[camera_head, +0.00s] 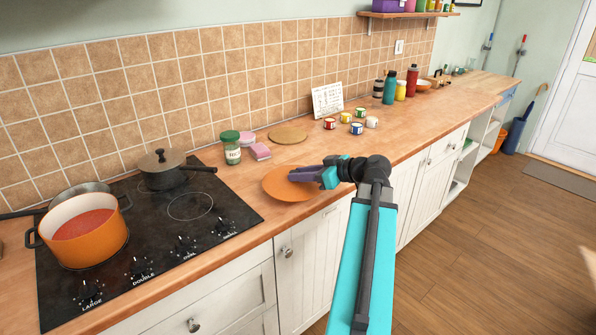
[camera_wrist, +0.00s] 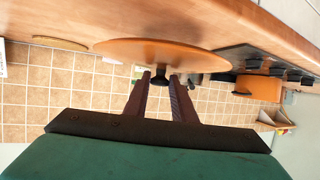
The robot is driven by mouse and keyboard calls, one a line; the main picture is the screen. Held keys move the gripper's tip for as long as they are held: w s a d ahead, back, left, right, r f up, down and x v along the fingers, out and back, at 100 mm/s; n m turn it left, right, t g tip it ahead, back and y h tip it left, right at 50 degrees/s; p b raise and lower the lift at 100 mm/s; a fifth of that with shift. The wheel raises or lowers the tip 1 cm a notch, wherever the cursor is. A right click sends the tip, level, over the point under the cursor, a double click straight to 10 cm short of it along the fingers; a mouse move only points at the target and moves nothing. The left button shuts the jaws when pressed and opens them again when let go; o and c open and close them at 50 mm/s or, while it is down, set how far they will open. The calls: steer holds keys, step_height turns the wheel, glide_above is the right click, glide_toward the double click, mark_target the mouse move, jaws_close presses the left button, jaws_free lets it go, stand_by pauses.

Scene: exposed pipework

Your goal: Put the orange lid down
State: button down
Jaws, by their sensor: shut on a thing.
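The orange lid (camera_head: 284,188) is a round disc over the wooden counter, right of the stove and close to the counter's front edge. In the wrist view the lid (camera_wrist: 160,50) appears with its black knob (camera_wrist: 161,78) between my fingers. My gripper (camera_head: 296,174) is shut on this knob and comes in from the right, above the lid. The lid looks about level and very near the counter top. I cannot tell whether it touches the wood. My gripper hides part of the lid's right side.
An orange pot (camera_head: 85,235) with red contents stands open on the black stove (camera_head: 165,225), near a dark lidded pan (camera_head: 165,168). Behind the lid are a green-lidded jar (camera_head: 231,148), a pink block (camera_head: 260,152) and a round board (camera_head: 288,135). Several small cans (camera_head: 357,129) stand further right.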

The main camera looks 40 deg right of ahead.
steer(key=shift+w, duration=0.15)
steer(key=shift+w+d, duration=0.25)
steer(key=shift+d, duration=0.05)
steer(key=w+d+p, duration=0.1)
steer(key=w+d, duration=0.1)
steer(key=d, duration=0.2)
steer(key=w+d+f+p, duration=0.1)
steer(key=w+d, duration=0.2)
steer(key=d, duration=0.1)
steer(key=w+d+p, duration=0.1)
steer(key=w+d, duration=0.2)
steer(key=d, duration=0.1)
steer(key=shift+d+f+p, duration=0.2)
steer(key=shift+d+p, duration=0.15)
steer(key=shift+f, duration=0.1)
steer(key=shift+f+p, duration=0.65)
steer(key=shift+f, duration=1.05)
steer(key=shift+f, duration=0.1)
steer(key=c, duration=1.5)
jaws_free()
